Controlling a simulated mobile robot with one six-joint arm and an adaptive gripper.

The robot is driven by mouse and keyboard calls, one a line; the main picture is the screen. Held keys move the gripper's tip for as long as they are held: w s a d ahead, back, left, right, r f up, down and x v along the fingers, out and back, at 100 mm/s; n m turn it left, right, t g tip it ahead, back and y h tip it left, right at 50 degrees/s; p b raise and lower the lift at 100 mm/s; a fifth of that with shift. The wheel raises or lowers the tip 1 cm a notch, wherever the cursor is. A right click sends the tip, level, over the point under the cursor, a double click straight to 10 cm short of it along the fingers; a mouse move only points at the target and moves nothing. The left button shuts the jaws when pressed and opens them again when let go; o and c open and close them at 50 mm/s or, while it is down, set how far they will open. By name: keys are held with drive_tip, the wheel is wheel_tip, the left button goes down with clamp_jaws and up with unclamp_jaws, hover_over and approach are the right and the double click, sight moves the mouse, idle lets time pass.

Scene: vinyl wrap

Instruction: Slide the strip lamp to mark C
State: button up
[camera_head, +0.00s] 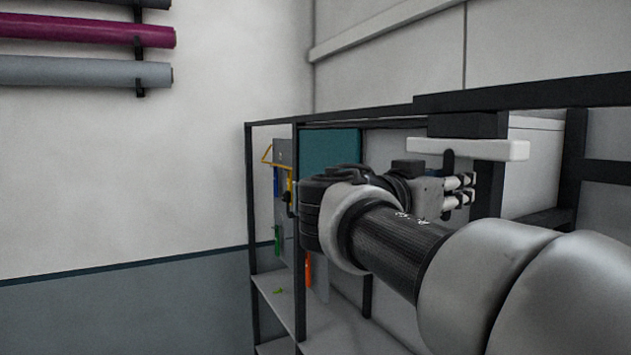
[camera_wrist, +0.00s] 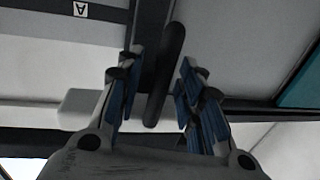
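The strip lamp (camera_head: 472,149) is a white bar under a dark carriage (camera_head: 467,125) on the black overhead rail. A white piece at the left of the wrist view (camera_wrist: 82,108) looks like part of it. A dark rounded handle (camera_head: 448,168) hangs by the lamp; the wrist view shows it too (camera_wrist: 165,75). My gripper (camera_head: 474,190) is just below the lamp. Its blue-padded fingers (camera_wrist: 160,62) are open, one on each side of the handle, with visible gaps. Mark A (camera_wrist: 80,9) is a small white label at the upper left; I see no mark C.
A black-framed shelf rack (camera_head: 250,210) stands in the corner, with hanging tools (camera_head: 308,270) and a teal panel (camera_head: 330,147) at its left. Vinyl rolls (camera_head: 85,72) hang on the left wall. The rack's posts and beams stand close around my arm.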

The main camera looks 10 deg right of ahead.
drive_tip(key=shift+c, duration=0.5)
clamp_jaws()
